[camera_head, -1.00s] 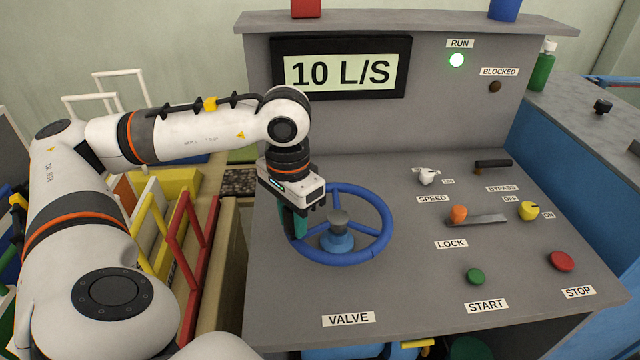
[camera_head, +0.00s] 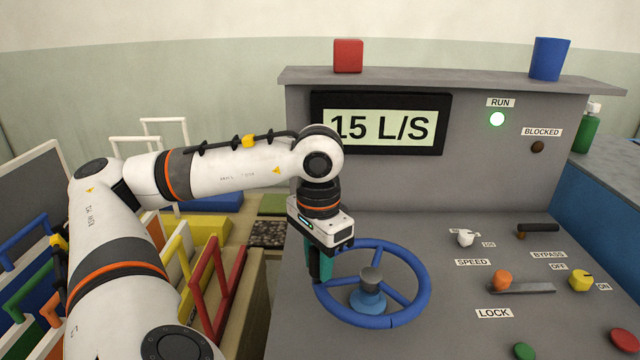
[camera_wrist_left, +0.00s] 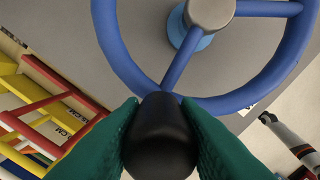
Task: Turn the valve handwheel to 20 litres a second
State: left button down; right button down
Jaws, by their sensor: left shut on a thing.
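The blue valve handwheel (camera_head: 424,292) is on the sloping grey panel, around a grey-topped hub (camera_head: 371,281). My left gripper (camera_head: 319,272) is at the left side of its rim. In the left wrist view its green fingers are shut on a black knob (camera_wrist_left: 160,138) at the rim of the handwheel (camera_wrist_left: 116,48). A spoke runs from the hub to the rim near the knob. The flow display (camera_head: 385,125) reads 15 L/S.
The green RUN lamp (camera_head: 497,119) is lit; the BLOCKED lamp (camera_head: 538,147) is dark. Right of the wheel are the white speed knob (camera_head: 466,238), orange lock lever (camera_head: 502,280) and yellow bypass knob (camera_head: 580,280). Coloured frames (camera_head: 216,290) stand at the left.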

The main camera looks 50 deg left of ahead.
pick_arm(q)
jog(key=c, duration=1.1)
grip_release()
jog(key=shift+a, duration=0.15)
jog(key=shift+r, duration=0.1)
jog(key=shift+r, duration=0.3)
notch_tip(320, 180, up, 5)
jog(key=shift+w+f+p, duration=0.1)
jog(key=shift+p, duration=0.4)
notch_tip(320, 180, up, 5)
jog(key=p, duration=0.3)
jog(key=shift+r+p, duration=0.65)
jog(key=shift+r, duration=0.05)
